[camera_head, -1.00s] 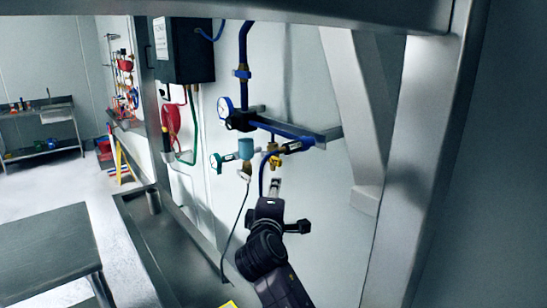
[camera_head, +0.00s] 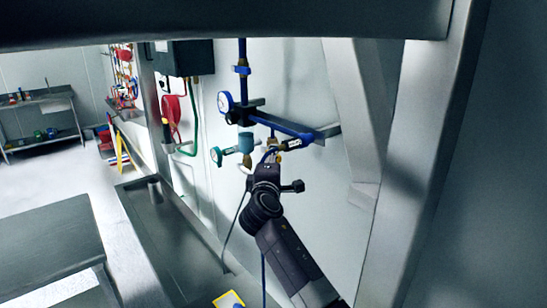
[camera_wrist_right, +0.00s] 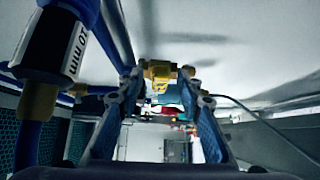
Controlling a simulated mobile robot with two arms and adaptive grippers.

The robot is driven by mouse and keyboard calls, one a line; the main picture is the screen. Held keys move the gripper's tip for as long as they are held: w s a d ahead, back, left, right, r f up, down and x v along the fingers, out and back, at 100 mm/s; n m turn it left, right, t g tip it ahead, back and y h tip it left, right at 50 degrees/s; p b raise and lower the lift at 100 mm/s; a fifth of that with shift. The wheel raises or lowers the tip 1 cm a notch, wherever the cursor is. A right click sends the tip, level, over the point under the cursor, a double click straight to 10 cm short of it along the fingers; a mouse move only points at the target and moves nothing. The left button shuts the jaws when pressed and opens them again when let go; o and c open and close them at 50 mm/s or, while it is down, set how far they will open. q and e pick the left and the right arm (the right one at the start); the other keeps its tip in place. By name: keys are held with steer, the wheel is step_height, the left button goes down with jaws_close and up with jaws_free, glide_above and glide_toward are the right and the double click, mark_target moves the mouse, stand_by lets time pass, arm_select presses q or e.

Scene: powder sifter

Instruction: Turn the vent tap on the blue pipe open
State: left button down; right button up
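The blue pipe (camera_head: 285,127) runs along the wall at mid-height. A small yellow vent tap (camera_head: 279,158) hangs below it, mostly hidden behind my right gripper (camera_head: 270,158) in the head view. In the right wrist view the yellow tap (camera_wrist_right: 160,73) lies between the two fingertips of my right gripper (camera_wrist_right: 160,88), at or just beyond their ends. My left gripper is not in view.
A round gauge (camera_head: 225,101) and a teal valve (camera_head: 245,143) sit left of the tap. A black fitting marked 10 mm (camera_wrist_right: 55,42) is close by at the wrist view's left. A metal frame post (camera_head: 420,170) stands to the right. A steel bench (camera_head: 45,240) is lower left.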

steer(key=shift+w, duration=0.1)
jaws_close()
stand_by(0.3)
steer(key=shift+w+a+r+n+g+p, duration=0.15)
steer(key=shift+r+n+g+p, duration=0.3)
steer(key=shift+r+n+g, duration=0.3)
steer(key=shift+w+a+r+n+g+p, duration=0.15)
steer(key=shift+r+n+g+p, duration=0.4)
steer(key=shift+g, duration=0.35)
steer(key=shift+w+a+r+n+g+p, duration=0.15)
steer(key=shift+r+n+g+p, duration=0.2)
steer(key=shift+r+n+g, duration=0.45)
steer(key=shift+d+f+h, duration=0.1)
steer(key=shift+f+h, duration=0.05)
steer(key=shift+h, duration=0.15)
